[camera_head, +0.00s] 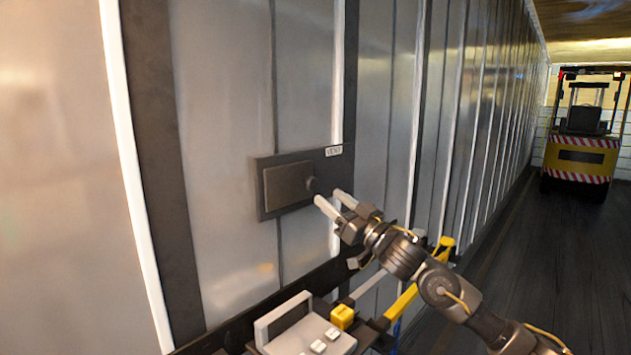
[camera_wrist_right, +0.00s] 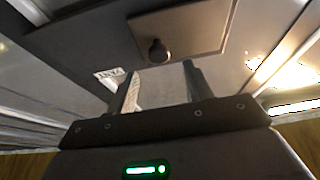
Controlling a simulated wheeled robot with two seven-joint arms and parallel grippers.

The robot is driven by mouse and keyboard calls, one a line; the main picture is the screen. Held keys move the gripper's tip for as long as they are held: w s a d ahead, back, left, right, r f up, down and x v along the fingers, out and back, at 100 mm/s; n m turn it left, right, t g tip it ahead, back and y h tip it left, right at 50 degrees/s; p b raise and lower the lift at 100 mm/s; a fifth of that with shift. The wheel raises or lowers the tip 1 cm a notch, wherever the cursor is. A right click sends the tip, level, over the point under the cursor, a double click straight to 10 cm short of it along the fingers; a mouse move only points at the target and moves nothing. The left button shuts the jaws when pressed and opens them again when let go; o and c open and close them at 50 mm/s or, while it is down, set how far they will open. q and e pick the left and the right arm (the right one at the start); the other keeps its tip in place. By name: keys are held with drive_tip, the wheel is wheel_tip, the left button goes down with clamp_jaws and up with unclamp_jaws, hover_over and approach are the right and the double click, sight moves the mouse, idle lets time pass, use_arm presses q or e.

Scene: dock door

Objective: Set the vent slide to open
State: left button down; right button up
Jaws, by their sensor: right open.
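The vent slide (camera_head: 286,186) is a dark rectangular plate on a darker backing panel (camera_head: 262,212) fixed to the metal wall. A small round knob (camera_head: 312,184) sits at its right end. A white label reading VENT (camera_head: 334,151) is at the panel's upper right. My right gripper (camera_head: 332,200) is open and empty, just right of the knob and apart from it. In the right wrist view the slide (camera_wrist_right: 185,28) and its knob (camera_wrist_right: 158,50) show beyond the open fingers (camera_wrist_right: 160,85). My left gripper is not in view.
Below the vent are a grey box with a handle (camera_head: 300,340), a yellow block (camera_head: 342,316) and yellow bars (camera_head: 400,302). A forklift (camera_head: 580,145) stands far back on the right. The dark floor (camera_head: 530,240) before it is clear.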

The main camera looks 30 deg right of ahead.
sight(314, 184)
drive_tip(key=p+x, duration=0.1)
drive_tip(key=x, duration=0.3)
drive_tip(key=shift+w+r+p, duration=0.25)
drive_tip(key=shift+r+p, duration=0.15)
drive_tip(key=shift+w+a+r, duration=0.1)
drive_tip(key=shift+w+a, duration=0.1)
drive_tip(key=shift+w, duration=0.15)
drive_tip(key=shift+w+a, duration=0.15)
drive_tip(key=shift+w, duration=0.3)
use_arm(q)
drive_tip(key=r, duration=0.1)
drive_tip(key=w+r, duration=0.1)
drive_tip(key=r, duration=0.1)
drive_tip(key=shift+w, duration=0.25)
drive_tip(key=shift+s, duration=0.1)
use_arm(e)
clamp_jaws()
